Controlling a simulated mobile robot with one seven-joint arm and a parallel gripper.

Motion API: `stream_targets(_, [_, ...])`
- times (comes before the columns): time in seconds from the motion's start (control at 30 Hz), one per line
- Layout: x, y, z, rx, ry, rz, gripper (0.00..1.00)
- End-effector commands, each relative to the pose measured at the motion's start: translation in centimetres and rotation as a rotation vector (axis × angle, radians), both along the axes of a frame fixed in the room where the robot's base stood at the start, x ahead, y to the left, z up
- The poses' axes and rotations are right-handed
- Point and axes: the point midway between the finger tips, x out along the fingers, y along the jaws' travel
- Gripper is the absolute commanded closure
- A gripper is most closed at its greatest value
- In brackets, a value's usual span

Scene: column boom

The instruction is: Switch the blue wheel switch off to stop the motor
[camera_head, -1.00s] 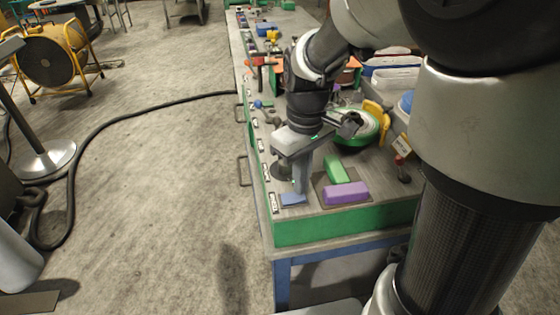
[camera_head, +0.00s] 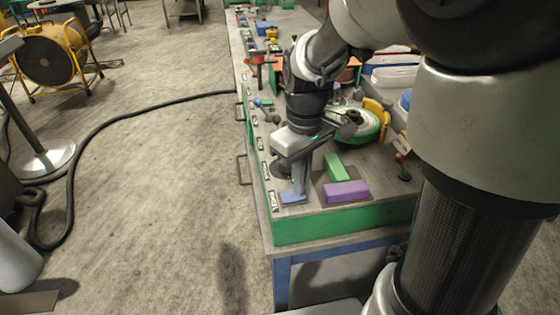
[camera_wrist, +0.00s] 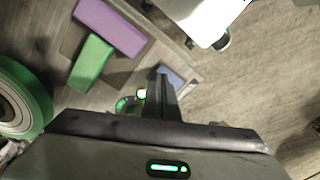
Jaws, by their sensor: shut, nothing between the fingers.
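A flat blue switch piece (camera_head: 293,197) sits at the near left corner of the bench, beside a black-and-white label (camera_head: 274,200) that is too small to read surely. It also shows in the wrist view (camera_wrist: 172,76), partly hidden behind my fingers. My gripper (camera_head: 299,190) is shut and empty, pointing down with its fingertips at or just above the blue piece; I cannot tell whether they touch. In the wrist view, my gripper (camera_wrist: 161,76) overlaps the blue piece's left side. A lit green ring with a reddish light (camera_wrist: 125,103) shows beside the fingers.
A green block (camera_head: 336,166) and a purple block (camera_head: 346,191) lie just right of my gripper. A green-rimmed wheel (camera_head: 366,127) stands behind them. A blue-knobbed lever (camera_head: 258,102) and more labels line the bench's left edge.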

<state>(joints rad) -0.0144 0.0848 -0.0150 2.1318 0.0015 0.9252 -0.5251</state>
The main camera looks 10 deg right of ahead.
Motion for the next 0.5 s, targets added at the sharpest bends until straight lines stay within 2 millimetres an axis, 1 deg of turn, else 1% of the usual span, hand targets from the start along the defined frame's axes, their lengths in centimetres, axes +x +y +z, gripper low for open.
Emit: stream_targets(0.5, [-0.01, 0.01, -0.74, 0.000, 0.000, 0.000, 1.00])
